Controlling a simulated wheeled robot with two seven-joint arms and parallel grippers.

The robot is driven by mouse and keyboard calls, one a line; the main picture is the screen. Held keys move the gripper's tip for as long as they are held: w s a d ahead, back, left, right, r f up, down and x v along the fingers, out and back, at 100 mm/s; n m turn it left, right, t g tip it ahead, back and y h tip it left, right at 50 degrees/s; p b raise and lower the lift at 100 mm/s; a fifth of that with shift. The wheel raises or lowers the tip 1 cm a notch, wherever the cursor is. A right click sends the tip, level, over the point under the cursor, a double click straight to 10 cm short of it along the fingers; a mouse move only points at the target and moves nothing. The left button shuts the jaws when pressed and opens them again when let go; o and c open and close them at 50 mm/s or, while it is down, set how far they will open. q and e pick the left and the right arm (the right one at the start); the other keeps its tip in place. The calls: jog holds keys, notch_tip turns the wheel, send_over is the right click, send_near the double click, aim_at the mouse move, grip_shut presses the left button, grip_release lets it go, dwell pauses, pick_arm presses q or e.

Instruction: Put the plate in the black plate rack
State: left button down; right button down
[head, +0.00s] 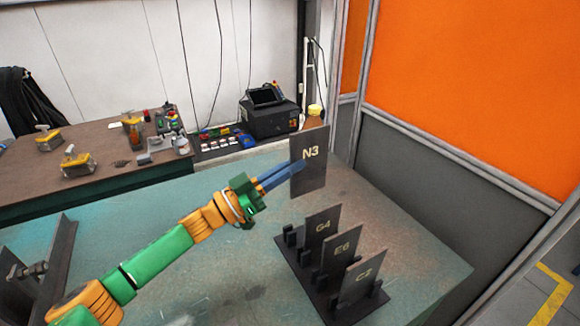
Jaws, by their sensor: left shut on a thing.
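My left gripper (291,173) is shut on the dark plate marked N3 (311,172). It holds the plate upright by its left side, above the table and beyond the far end of the black plate rack (306,291). The rack stands on the table at the lower right. Three dark plates stand upright in it: G4 (322,224), E6 (343,246) and C2 (364,274). At the rack's far end, in front of G4, low black posts (290,236) show. My right gripper is not in view.
The green worn table (220,272) is clear around the rack. A dark metal angle with a clamp (50,262) stands at the left edge. An orange and grey partition (470,80) stands right.

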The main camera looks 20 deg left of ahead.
aim_at(291, 198)
pick_arm(q)
jog(key=shift+s+f+b, duration=0.1)
jog(key=shift+f+b, duration=3.95)
jog(key=shift+f, duration=0.1)
notch_tip(291, 198, down, 2)
jog(key=shift+f+b, duration=0.2)
jog(key=shift+b, duration=0.45)
